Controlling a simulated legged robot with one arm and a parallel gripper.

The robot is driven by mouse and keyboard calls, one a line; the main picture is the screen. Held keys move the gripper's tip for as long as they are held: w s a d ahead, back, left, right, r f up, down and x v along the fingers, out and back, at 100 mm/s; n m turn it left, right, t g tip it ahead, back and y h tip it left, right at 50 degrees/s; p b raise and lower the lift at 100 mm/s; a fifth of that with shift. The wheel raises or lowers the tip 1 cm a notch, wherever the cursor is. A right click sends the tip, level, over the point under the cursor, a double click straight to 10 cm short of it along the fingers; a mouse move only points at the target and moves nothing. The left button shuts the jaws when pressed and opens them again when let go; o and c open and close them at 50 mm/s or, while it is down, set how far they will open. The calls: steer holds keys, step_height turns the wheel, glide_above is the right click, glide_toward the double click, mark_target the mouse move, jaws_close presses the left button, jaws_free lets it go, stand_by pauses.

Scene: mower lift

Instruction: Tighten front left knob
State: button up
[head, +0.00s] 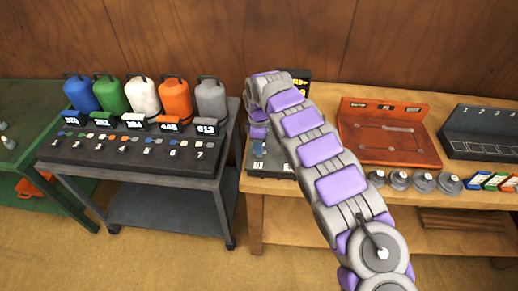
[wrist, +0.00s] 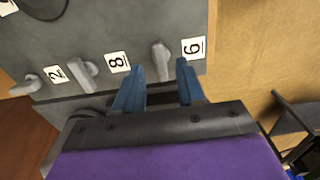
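In the wrist view a grey panel (wrist: 110,25) fills the upper left, with several grey lever-shaped knobs along its near edge. One knob (wrist: 160,58) stands between the label with an 8 (wrist: 118,62) and a label reading 6 or 9 (wrist: 193,47). My gripper (wrist: 160,72) is open, its two blue fingers apart on either side of that knob's line. I cannot tell whether they touch it. Two more knobs (wrist: 84,75) (wrist: 30,85) lie to the left around the label with a 2 (wrist: 53,74). In the head view my arm hides most of the dark panel (head: 262,158) and my gripper.
The panel stands on a wooden bench (head: 290,208). An orange board (head: 385,135) and a dark numbered box (head: 480,130) are to its right, with several round grey weights (head: 423,182) in front. A grey cart (head: 170,190) with several coloured jugs (head: 145,95) stands to the left across a gap.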

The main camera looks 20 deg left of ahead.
steer(key=shift+f, duration=1)
jaws_close()
